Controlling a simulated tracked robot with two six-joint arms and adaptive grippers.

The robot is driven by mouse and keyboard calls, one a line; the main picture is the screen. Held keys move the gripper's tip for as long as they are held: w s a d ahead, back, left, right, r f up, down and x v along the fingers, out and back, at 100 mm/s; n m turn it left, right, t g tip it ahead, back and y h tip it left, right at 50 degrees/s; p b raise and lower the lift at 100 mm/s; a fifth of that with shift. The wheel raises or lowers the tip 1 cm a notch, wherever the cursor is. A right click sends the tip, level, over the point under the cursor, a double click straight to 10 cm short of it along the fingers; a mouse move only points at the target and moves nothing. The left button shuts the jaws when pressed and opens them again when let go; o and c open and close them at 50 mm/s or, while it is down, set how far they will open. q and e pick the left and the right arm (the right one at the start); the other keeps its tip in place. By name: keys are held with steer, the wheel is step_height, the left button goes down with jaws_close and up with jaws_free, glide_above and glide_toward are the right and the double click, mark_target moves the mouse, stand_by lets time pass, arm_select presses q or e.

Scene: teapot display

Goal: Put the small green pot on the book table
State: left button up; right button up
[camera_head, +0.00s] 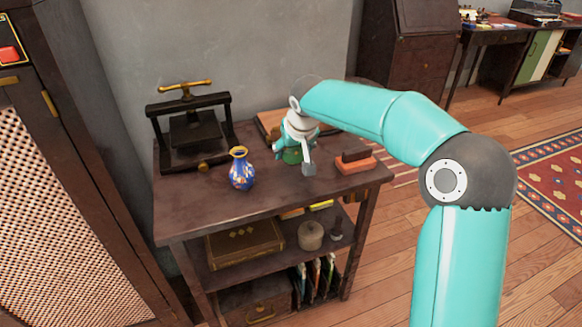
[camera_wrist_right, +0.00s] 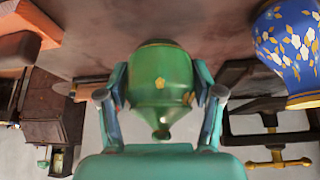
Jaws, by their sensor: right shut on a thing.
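The small green pot (camera_wrist_right: 160,80) has a gold flower and a pointed lid knob. It fills the middle of the right wrist view, which is upside down. My right gripper (camera_wrist_right: 160,98) is shut on it, one finger on each side. In the head view a part of the green pot (camera_head: 291,156) shows behind my right gripper (camera_head: 297,158), over the top of the dark wooden book table (camera_head: 210,208). I cannot tell whether the pot's base touches the table top. My left gripper is out of view.
A blue flowered vase (camera_head: 242,172) stands left of the pot, and a black book press (camera_head: 195,132) stands at the back left. Red and brown blocks (camera_head: 354,163) lie to the right. The table's front left top is clear. Lower shelves hold a box (camera_head: 245,244) and a jar (camera_head: 310,236).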

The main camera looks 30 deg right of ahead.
mark_target(293, 162)
steer(key=shift+f+b, duration=0.55)
steer(key=shift+f, duration=1.45)
steer(key=shift+f, duration=0.15)
steer(key=o, duration=1.3)
steer(key=shift+r, duration=0.25)
steer(key=p+v, duration=0.2)
steer(key=v, duration=0.9)
steer(key=shift+s+r, duration=0.25)
steer(key=shift+r, duration=0.05)
steer(key=shift+a, duration=0.1)
